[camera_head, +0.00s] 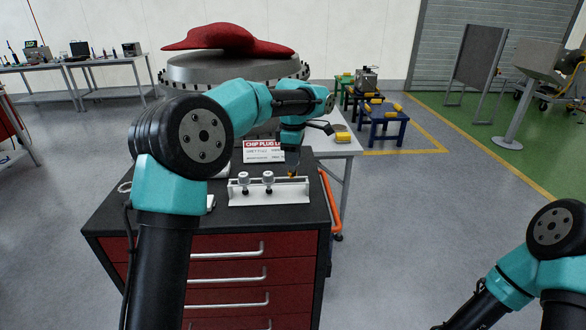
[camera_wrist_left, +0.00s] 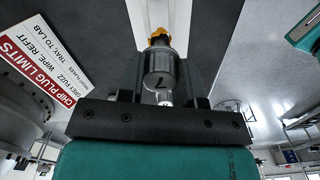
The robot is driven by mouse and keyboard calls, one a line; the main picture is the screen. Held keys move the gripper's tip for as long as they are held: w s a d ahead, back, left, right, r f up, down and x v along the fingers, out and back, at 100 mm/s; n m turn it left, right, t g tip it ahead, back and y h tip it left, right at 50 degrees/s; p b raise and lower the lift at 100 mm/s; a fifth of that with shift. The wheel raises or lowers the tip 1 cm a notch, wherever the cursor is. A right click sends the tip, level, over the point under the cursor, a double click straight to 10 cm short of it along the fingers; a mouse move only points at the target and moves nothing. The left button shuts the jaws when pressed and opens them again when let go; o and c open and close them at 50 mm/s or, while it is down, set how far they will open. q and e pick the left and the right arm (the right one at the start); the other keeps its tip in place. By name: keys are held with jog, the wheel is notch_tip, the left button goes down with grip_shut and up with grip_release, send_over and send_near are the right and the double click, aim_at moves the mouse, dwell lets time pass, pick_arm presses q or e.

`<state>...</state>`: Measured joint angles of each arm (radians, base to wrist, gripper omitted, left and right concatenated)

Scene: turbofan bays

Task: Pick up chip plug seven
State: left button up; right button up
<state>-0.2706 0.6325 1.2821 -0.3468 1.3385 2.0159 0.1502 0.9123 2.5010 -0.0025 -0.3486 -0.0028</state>
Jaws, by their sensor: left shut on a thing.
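A white rack (camera_head: 268,196) stands on the dark top of the red drawer cabinet. My left gripper (camera_head: 292,165) is over the rack's right end. In the left wrist view its fingers are shut on a metal plug marked 7, chip plug seven (camera_wrist_left: 158,80), with a yellow-orange part at its far end. In the head view this plug is mostly hidden. I cannot tell whether it still touches the rack. My right gripper is out of view.
A red and white sign (camera_head: 264,151) reading "CHIP PLUG LIMITS" stands behind the rack. A pale table (camera_head: 345,146) with a yellow item adjoins the cabinet at the right. A large round engine part (camera_head: 235,70) with a red cloth stands behind.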

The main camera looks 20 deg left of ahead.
pick_arm(q)
jog(key=shift+r, duration=1.9)
jog(key=shift+a, duration=0.1)
